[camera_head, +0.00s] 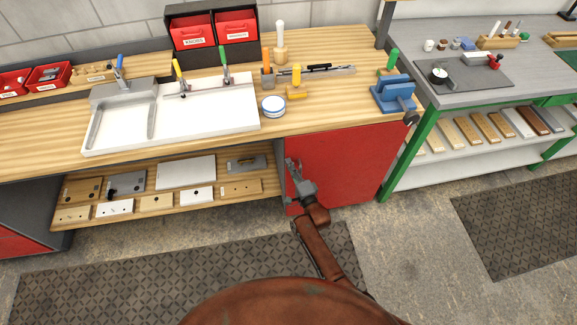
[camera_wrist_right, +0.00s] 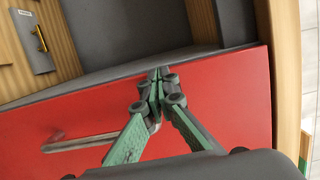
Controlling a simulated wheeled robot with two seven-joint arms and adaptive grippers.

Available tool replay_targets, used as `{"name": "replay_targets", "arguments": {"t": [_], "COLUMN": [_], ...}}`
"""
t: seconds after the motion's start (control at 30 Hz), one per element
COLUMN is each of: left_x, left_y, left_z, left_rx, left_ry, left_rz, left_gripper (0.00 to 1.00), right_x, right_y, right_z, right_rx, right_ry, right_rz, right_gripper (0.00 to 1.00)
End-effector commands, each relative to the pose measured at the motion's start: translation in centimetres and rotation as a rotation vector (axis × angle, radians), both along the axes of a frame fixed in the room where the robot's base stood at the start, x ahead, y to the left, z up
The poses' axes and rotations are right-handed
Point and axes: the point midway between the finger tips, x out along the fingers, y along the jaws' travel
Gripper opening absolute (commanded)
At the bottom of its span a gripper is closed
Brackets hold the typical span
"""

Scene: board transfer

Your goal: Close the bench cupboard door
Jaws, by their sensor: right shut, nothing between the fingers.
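The red cupboard door (camera_head: 345,160) is under the right part of the wooden bench. In the head view it looks flush, or nearly flush, with the bench front; I cannot tell whether a small gap remains. The red door (camera_wrist_right: 225,95) also fills the middle of the right wrist view, with a metal bar handle (camera_wrist_right: 85,142) at its lower left. My right gripper (camera_head: 291,163) is shut and empty at the door's left edge. In the wrist view its fingertips (camera_wrist_right: 160,78) overlap that edge near the grey panel; contact is unclear. My left gripper is out of view.
Left of the door is an open lower shelf (camera_head: 145,208) with several plates and blocks. The worktop (camera_head: 335,105) above holds tools and a blue vise (camera_head: 393,93). A green-legged bench (camera_head: 408,157) stands to the right. Dark mats (camera_head: 170,285) lie on the floor.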

Motion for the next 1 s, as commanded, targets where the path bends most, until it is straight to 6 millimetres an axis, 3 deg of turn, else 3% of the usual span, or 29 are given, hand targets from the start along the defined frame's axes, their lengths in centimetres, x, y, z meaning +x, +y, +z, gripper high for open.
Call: {"name": "replay_targets", "arguments": {"t": [0.03,0.37,0.8,1.0], "left_x": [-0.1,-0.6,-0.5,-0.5], "left_y": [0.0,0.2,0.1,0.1], "left_z": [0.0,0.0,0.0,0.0], "left_rx": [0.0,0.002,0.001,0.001], "left_ry": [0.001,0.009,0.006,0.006], "left_rz": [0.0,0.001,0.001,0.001], "left_gripper": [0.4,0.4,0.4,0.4], "right_x": [0.8,-0.2,-8.8,-11.2], "right_y": [0.1,-0.5,-3.9,-4.7], "right_z": [1.1,1.1,0.7,0.7], "right_rx": [0.001,0.002,0.001,0.0], "right_ry": [-0.014,-0.013,-0.01,-0.011], "right_rz": [0.001,-0.002,-0.004,-0.002], "right_gripper": [0.0,0.0,0.0,0.0]}}
